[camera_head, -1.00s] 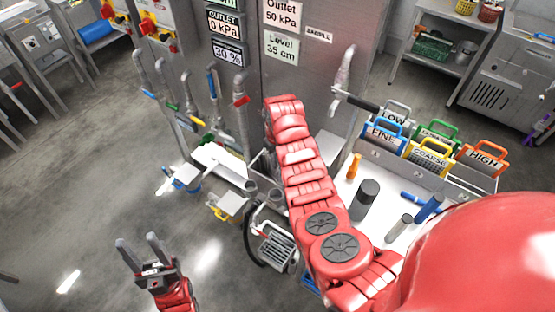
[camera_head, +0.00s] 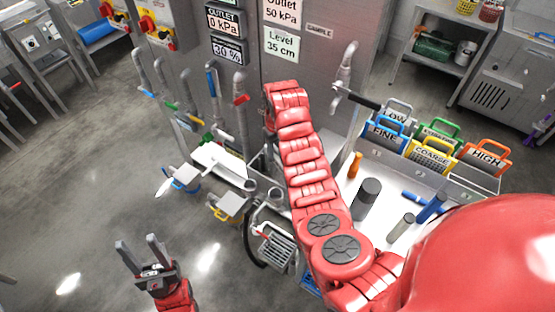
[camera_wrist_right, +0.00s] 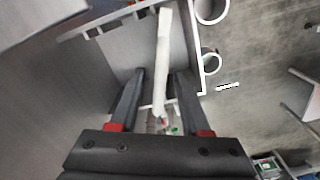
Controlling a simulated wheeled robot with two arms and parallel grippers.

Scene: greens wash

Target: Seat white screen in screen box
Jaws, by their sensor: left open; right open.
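In the right wrist view, a narrow white upright piece (camera_wrist_right: 163,50), which looks like the white screen seen edge-on, stands at a grey metal box (camera_wrist_right: 120,45) with a notched rim. I take this for the screen box. My right gripper (camera_wrist_right: 160,82) is open, with one finger on either side of the white piece's lower part. I cannot tell whether the fingers touch it or how deep the piece sits. In the head view, my right arm hides this gripper and most of the box. My left gripper (camera_head: 138,243) is open and empty above the floor at lower left.
Pipes with coloured valve handles (camera_head: 212,84) stand left of my right arm. A white panel (camera_head: 218,160) lies below them. Labelled cards with coloured handles (camera_head: 432,155) and dark cylinders (camera_head: 366,198) are on the right bench. The floor around my left gripper is clear.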

